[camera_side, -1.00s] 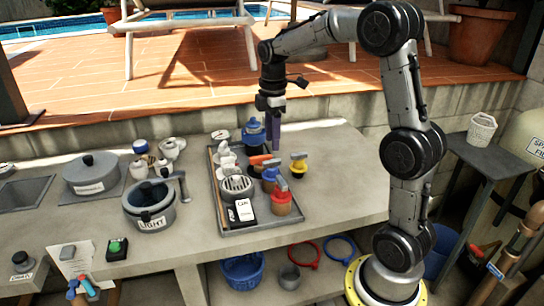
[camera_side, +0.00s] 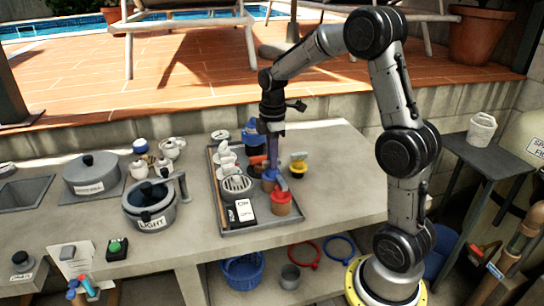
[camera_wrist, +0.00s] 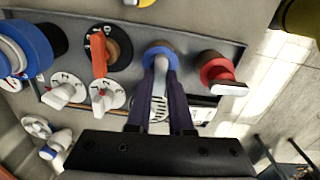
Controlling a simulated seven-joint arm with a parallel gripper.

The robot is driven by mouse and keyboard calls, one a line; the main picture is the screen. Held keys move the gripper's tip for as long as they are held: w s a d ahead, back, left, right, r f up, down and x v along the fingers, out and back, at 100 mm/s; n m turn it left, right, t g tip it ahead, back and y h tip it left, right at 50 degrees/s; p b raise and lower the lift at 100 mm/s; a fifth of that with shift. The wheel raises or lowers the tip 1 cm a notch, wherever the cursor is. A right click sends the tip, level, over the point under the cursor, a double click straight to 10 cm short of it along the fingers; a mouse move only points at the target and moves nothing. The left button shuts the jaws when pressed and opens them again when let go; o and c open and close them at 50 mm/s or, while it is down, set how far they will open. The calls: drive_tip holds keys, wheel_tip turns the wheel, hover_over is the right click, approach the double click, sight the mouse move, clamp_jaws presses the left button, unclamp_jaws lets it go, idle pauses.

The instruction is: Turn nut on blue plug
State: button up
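The blue plug (camera_side: 268,185) stands on the grey tray, in the row of coloured plugs. In the wrist view it is a blue ring (camera_wrist: 160,48) with a grey lever-like handle (camera_wrist: 160,66) pointing toward me. My gripper (camera_side: 272,160) points straight down over this plug. In the wrist view my gripper's two dark purple fingers (camera_wrist: 162,88) are apart, one on each side of the handle. I see no clear grip, and contact with the handle is hard to judge.
A red plug (camera_side: 281,196) stands close in front, and a yellow plug (camera_side: 298,165) stands to the right. An orange-handled switch (camera_wrist: 98,52) and white knobs (camera_wrist: 66,92) are left in the wrist view. The tray rim (camera_side: 222,218) surrounds several of these.

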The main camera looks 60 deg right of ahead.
clamp_jaws()
